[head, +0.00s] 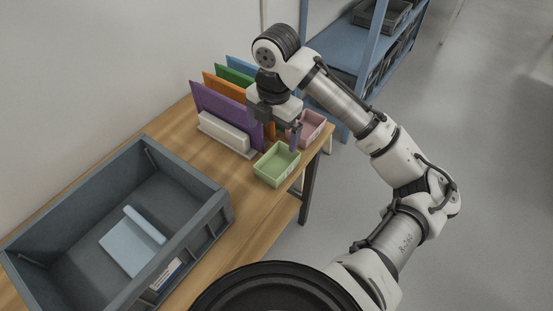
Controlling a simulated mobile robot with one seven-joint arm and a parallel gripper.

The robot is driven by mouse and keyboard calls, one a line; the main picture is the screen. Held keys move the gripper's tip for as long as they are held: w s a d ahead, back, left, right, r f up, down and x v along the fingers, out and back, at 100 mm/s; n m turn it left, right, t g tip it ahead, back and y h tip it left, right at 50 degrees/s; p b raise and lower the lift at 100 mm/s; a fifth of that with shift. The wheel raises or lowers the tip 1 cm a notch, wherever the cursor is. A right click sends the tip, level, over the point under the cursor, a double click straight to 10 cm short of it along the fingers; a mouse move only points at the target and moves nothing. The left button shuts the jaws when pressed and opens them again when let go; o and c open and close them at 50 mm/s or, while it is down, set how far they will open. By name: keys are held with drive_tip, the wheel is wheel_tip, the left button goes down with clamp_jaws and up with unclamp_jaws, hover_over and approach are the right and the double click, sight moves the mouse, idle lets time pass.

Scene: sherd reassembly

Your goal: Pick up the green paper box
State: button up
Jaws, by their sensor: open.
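The green paper box (277,165) is a small, open-topped tray. It sits on the wooden table near the table's right edge, in front of the upright folders. My gripper (282,138) is open and hangs just above and behind the box in the picture, with one finger showing near the pink box. The other finger is hard to make out against the folders. I cannot tell how high the fingertips are above the green box's rim.
A pink box (312,127) stands just behind the green one. Purple, orange, green and blue folders (222,108) stand in a white holder (223,133) to the left. A large grey crate (207,222) with a light blue object fills the near left. A blue shelf (345,62) stands behind.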

approach(273, 173)
drive_tip(key=shift+d+f, duration=0.1)
drive_tip(key=shift+f, duration=0.05)
drive_tip(key=shift+w+a+f+p, duration=0.1)
drive_tip(key=shift+f+p, duration=0.2)
drive_tip(key=shift+f, duration=1.15)
drive_tip(key=shift+w+a+f+p, duration=0.1)
drive_tip(key=shift+f+p, duration=0.2)
drive_tip(key=shift+f, duration=1.2)
drive_tip(key=shift+c, duration=0.4)
drive_tip(key=c, duration=1)
